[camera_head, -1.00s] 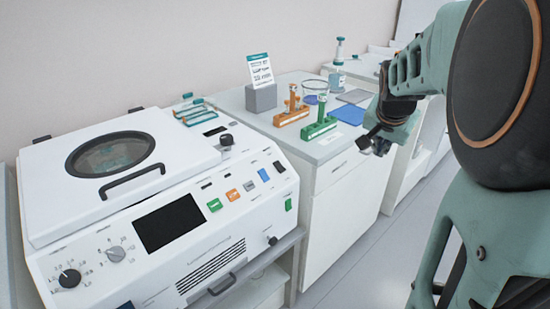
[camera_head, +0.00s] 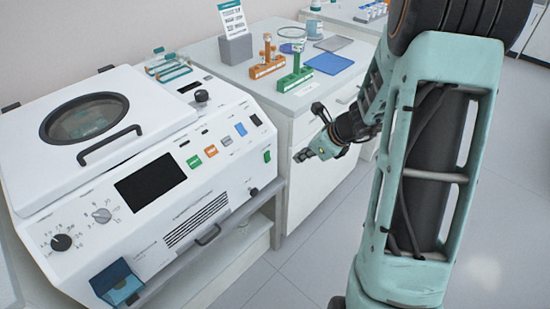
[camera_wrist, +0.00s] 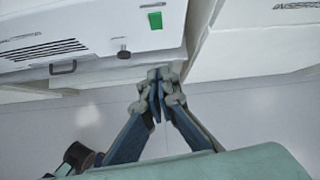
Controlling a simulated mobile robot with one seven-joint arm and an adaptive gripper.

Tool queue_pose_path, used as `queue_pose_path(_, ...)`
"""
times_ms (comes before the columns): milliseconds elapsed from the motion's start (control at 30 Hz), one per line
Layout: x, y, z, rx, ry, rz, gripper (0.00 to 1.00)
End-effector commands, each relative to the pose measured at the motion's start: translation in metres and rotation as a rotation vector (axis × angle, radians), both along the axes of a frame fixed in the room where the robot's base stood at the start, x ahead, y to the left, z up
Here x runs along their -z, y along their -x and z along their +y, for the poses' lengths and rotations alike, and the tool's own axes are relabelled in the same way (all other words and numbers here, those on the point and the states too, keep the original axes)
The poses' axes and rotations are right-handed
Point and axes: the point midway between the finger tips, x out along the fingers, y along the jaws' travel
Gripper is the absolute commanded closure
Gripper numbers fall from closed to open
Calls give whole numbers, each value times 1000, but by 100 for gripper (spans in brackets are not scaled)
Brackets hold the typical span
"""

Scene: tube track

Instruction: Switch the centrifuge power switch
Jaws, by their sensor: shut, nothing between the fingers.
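The white centrifuge (camera_head: 120,215) stands at the left in the head view, its round-windowed lid shut. A green rocker switch (camera_head: 267,156) is on the right end of its front; it also shows at the top of the wrist view (camera_wrist: 155,20). It has no readable label, so I cannot tell for sure that it is the power switch. My gripper (camera_head: 299,157) is shut and empty, to the right of the green switch and apart from it. In the wrist view, the closed fingertips (camera_wrist: 160,75) are below the switch in the picture.
The panel has a dark screen (camera_head: 150,178), dials, and green, orange, grey and blue buttons. A black knob (camera_head: 254,191) sits below the green switch. A white cabinet (camera_head: 310,128) with tube racks on top stands behind my gripper. Open floor lies in front.

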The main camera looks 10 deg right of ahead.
Motion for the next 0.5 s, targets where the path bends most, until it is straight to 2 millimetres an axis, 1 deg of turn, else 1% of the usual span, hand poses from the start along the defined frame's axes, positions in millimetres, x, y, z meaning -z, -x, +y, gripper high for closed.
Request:
queue_pose_path(100,4,0,2,79,-67,17,100)
queue_pose_path(200,6,-1,4,111,-94,23,100)
queue_pose_path(500,6,-2,4,117,-99,24,100)
